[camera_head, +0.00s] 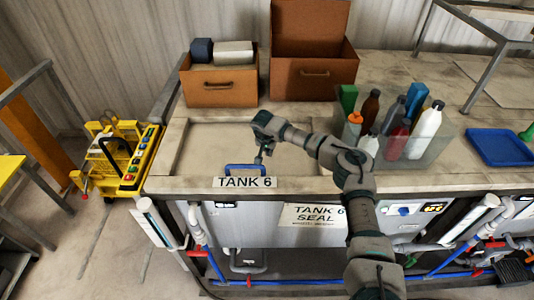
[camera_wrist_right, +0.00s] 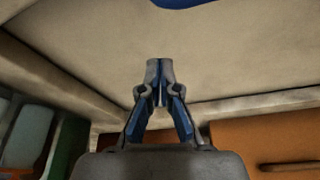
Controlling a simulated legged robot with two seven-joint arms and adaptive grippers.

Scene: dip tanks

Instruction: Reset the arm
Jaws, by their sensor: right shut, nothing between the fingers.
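My right arm reaches in from the lower right in the head view. Its gripper (camera_head: 262,158) hangs above the closed tank lid (camera_head: 205,140), just over the blue handle (camera_head: 245,168) near the TANK 6 label (camera_head: 245,182). In the right wrist view the gripper's fingertips (camera_wrist_right: 160,72) meet, with nothing between them. A piece of blue (camera_wrist_right: 185,3) shows at the top edge of that view, apart from the fingertips. Whether the gripper touches the handle cannot be told from the head view. My left gripper does not show.
A clear bin (camera_head: 425,150) of several bottles stands right of the arm. Two brown boxes (camera_head: 220,93) (camera_head: 315,80) stand behind the lid. A blue tray (camera_head: 500,147) lies at the right.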

